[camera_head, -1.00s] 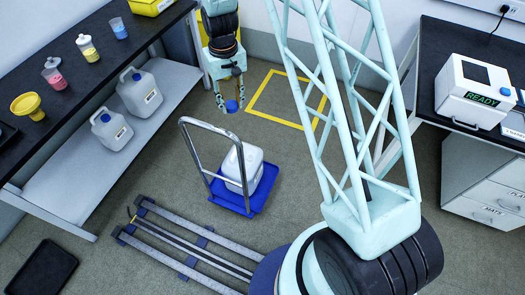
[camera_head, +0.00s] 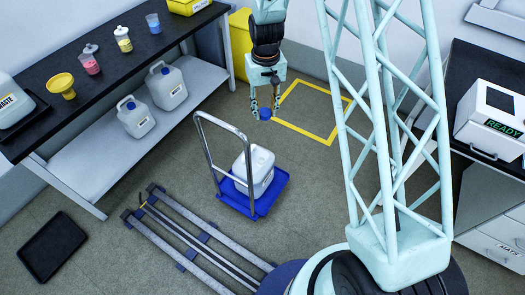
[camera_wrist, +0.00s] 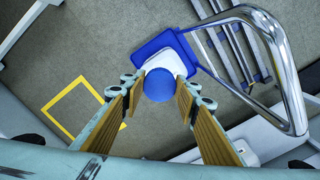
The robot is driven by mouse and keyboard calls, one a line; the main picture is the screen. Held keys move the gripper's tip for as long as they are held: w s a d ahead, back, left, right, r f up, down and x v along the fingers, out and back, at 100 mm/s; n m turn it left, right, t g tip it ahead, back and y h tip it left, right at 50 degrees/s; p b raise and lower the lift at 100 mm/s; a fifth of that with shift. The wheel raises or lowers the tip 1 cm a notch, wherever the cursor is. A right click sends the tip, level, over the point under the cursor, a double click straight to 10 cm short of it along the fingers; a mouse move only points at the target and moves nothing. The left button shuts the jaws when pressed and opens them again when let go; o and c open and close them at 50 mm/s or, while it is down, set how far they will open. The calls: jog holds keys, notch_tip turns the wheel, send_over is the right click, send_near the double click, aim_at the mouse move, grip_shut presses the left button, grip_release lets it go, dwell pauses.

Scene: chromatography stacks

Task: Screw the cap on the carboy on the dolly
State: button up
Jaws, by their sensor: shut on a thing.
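My gripper (camera_head: 264,110) is shut on a round blue cap (camera_head: 265,114) and holds it in the air behind the dolly. The wrist view shows the cap (camera_wrist: 160,85) between the fingertips, in front of part of the white carboy (camera_wrist: 171,57). The white carboy (camera_head: 257,172) stands on the blue dolly (camera_head: 272,200), which has a bent metal handle (camera_head: 207,150) at its left. The cap is above and apart from the carboy. I cannot make out the carboy's mouth clearly.
Two capped carboys (camera_head: 135,117) (camera_head: 166,86) stand on the grey lower shelf at left. A yellow floor square (camera_head: 332,142) lies behind the dolly. Floor rails (camera_head: 200,235) run at the front. A black tray (camera_head: 52,247) lies on the floor. A READY machine (camera_head: 490,125) stands at right.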

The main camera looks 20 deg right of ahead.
jog(key=shift+f, duration=0.15)
jog(key=w+f+n+b, duration=0.1)
jog(key=w+f+n, duration=0.1)
jog(key=f, duration=0.6)
jog(key=w+f+n+b, duration=0.1)
jog(key=w+f+n, duration=0.2)
jog(key=f, duration=0.5)
jog(key=n+b, duration=0.1)
jog(key=n, duration=0.4)
send_over(262, 160)
notch_tip(262, 160, down, 18)
jog(key=shift+f, duration=0.25)
jog(key=shift+f, duration=0.15)
jog(key=shift+f+b, duration=0.85)
jog(key=shift+f, duration=0.95)
jog(key=shift+f, duration=0.1)
jog(key=shift+f+b, duration=1.3)
jog(key=shift+f, duration=0.35)
dwell(0.8)
